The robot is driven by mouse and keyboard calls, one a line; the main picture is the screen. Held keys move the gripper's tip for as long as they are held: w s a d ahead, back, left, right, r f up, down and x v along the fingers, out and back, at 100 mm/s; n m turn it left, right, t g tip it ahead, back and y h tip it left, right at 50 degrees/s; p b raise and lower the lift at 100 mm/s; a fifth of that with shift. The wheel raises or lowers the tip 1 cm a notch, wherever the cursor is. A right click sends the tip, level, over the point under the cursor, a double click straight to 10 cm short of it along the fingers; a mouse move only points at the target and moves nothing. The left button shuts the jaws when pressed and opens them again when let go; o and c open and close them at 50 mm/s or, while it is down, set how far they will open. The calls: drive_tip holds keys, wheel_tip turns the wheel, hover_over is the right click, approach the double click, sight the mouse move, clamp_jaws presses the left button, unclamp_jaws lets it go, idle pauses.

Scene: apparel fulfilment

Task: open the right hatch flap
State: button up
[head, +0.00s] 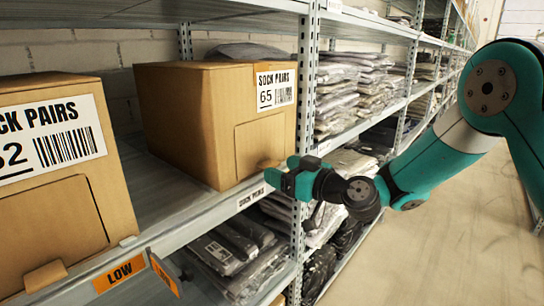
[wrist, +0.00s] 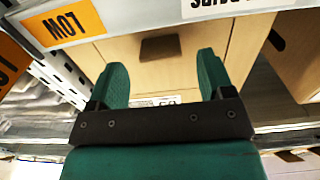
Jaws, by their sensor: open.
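Two brown sock-pair cartons stand on the shelf. The right carton (head: 170,110), labelled 65, has a hatch flap (head: 258,142) in its front that looks shut, with a small pull tab (head: 268,164) at its lower edge. In the wrist view, which is upside down, the tab (wrist: 160,47) shows between my fingers, a little beyond the tips. My gripper (head: 286,176) is open and empty in front of the flap's lower part; it also shows in the wrist view (wrist: 160,62). Whether it touches the carton I cannot tell.
The left carton (head: 120,190) also has a flap (head: 50,235) that looks shut. The shelf's front edge (head: 205,219) carries labels and an orange LOW tag (head: 118,273). A perforated upright (head: 305,110) stands right of the right carton. The aisle floor (head: 430,260) is clear.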

sight(275, 166)
drive_tip(key=shift+p+x, duration=0.4)
drive_tip(key=shift+x, duration=1.5)
drive_tip(key=c, duration=1.3)
